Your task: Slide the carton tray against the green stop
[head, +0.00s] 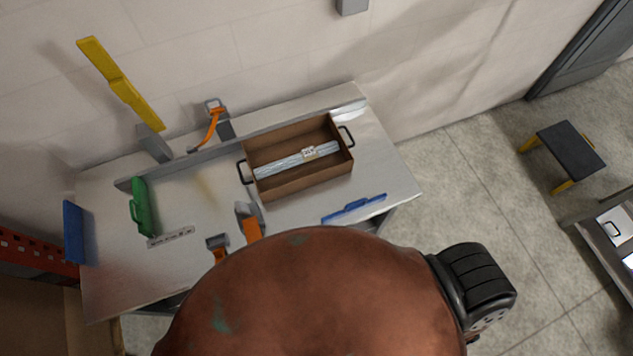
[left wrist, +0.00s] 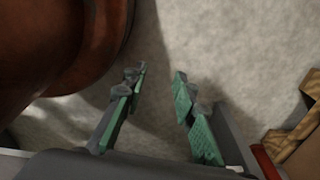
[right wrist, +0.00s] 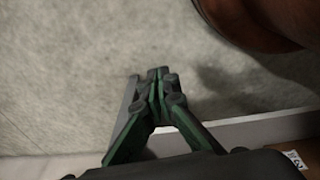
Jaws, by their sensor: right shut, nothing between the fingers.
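The brown carton tray (head: 262,190) has a black handle at each end and sits at the back right of the metal table. A pale, long bundle with a white label (head: 308,153) lies in it. The green stop (head: 139,208) stands at the table's left, apart from the tray, with bare table between them. Neither gripper shows in the head view. In the left wrist view my left gripper (left wrist: 160,95) is open and empty above a grey floor. In the right wrist view my right gripper (right wrist: 157,85) is shut and empty, also above floor.
A blue handled piece (head: 354,208) lies at the front right. Orange-handled clamps (head: 248,222) stand at the front edge, and another orange lever (head: 212,125) is behind. A yellow bar (head: 120,82) rises at the back left. A dark stool (head: 570,149) stands on the right.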

